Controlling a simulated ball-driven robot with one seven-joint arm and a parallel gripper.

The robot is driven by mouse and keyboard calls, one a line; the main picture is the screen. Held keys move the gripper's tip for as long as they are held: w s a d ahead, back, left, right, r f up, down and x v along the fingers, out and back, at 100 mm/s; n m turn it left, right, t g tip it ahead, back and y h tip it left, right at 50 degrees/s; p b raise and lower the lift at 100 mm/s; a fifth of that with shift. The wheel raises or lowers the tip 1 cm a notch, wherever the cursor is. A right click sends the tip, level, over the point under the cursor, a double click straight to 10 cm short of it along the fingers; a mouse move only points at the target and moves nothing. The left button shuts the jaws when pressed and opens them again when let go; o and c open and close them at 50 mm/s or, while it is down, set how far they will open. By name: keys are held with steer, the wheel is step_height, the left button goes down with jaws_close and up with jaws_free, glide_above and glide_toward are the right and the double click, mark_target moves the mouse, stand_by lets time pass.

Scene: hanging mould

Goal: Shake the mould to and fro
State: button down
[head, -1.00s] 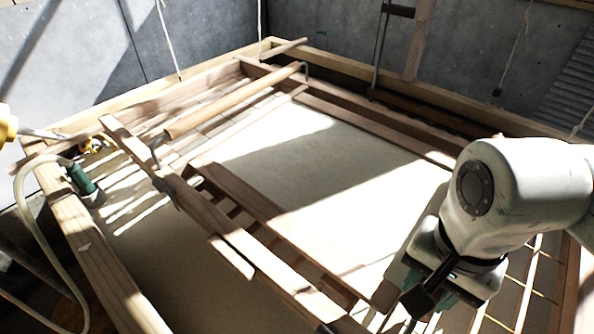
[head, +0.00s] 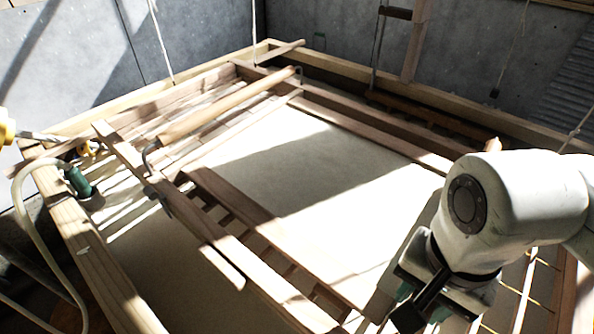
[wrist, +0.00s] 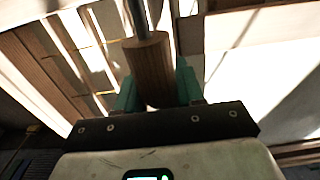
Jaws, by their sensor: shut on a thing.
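The mould is a hanging wooden frame (head: 222,237) with slats and crossbars, over a pale surface inside a larger wooden-sided vat. A round wooden handle bar (head: 225,105) on metal brackets runs along its far left side. My gripper (head: 410,312) is at the near right of the mould, its fingertips mostly hidden in the head view. In the wrist view, the green fingers of my gripper (wrist: 157,92) are closed on either side of a round wooden handle (wrist: 148,65), which has a metal rod at its far end.
The timber vat rim (head: 105,275) surrounds the mould. A hose with a green fitting (head: 78,182) lies over the left rim. Ropes (head: 160,40) hang at the back, before a grey wall (head: 200,35).

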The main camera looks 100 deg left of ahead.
steer(key=shift+s+d, duration=0.35)
steer(key=shift+d, duration=0.35)
steer(key=w+a, duration=0.1)
steer(key=a, duration=0.1)
steer(key=w+a, duration=0.1)
steer(key=a, duration=0.1)
steer(key=w+a, duration=0.1)
steer(key=a, duration=0.2)
steer(key=shift+w+a+b, duration=0.1)
steer(key=shift+w+b, duration=0.2)
steer(key=shift+w, duration=0.05)
steer(key=s+d, duration=0.1)
steer(key=d, duration=0.1)
steer(key=s+d, duration=0.1)
steer(key=d, duration=0.1)
steer(key=s+d, duration=0.1)
steer(key=d, duration=0.2)
steer(key=shift+s+d, duration=0.1)
steer(key=shift+s, duration=0.25)
